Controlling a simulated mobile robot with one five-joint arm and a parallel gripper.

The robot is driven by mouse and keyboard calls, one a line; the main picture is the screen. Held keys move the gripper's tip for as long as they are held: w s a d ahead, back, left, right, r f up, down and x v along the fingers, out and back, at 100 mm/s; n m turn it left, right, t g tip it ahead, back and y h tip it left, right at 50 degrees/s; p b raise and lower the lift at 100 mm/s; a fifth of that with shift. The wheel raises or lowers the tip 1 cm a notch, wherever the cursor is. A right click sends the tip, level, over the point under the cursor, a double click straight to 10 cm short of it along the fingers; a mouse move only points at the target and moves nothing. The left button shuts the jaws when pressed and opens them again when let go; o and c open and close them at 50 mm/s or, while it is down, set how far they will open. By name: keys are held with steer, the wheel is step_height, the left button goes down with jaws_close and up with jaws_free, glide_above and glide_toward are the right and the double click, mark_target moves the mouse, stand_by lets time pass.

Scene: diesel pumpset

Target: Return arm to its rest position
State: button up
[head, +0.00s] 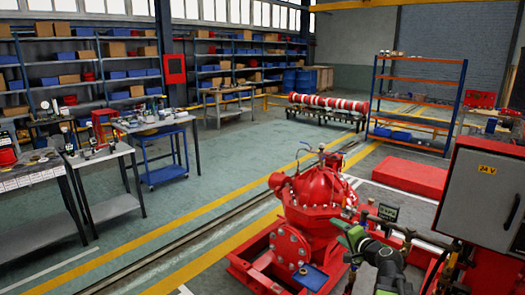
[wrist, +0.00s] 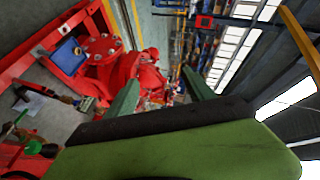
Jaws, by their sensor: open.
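My gripper (wrist: 160,76) shows in the wrist view as two green fingers standing apart, with nothing held between them. The red pump (wrist: 135,75) shows beyond and between the fingers, on its side in this tilted view. In the head view, my green and black arm end (head: 367,250) is at the lower right, in front of and to the right of the red pump (head: 318,190). I cannot tell the exact gap between the gripper and the pump.
A grey control cabinet (head: 485,195) stands close on the right. A blue block (head: 309,277) lies on the red pump base. Workbenches (head: 150,125) stand at left, and an orange shelf rack (head: 418,80) stands behind. The green floor (head: 230,170) left of the pump is clear.

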steer(key=s+a+f+n+g+y, duration=0.1)
steer(key=s+a+f+n+g, duration=0.15)
steer(key=a, duration=0.55)
steer(key=s+a+f+n+g, duration=0.2)
steer(key=a+f+n+g, duration=0.15)
steer(key=a, duration=0.45)
steer(key=s+a+f+n+g+y, duration=0.1)
steer(key=s+a+f+n+g, duration=0.2)
steer(key=a, duration=0.5)
steer(key=s+d+f+n+g+h, duration=0.2)
steer(key=s+d+f+g+h, duration=0.3)
steer(key=s, duration=0.6)
step_height(320, 180, down, 2)
steer(key=shift+d+f+n+p, duration=0.2)
steer(key=shift+d+n+p, duration=0.1)
steer(key=shift+d, duration=0.7)
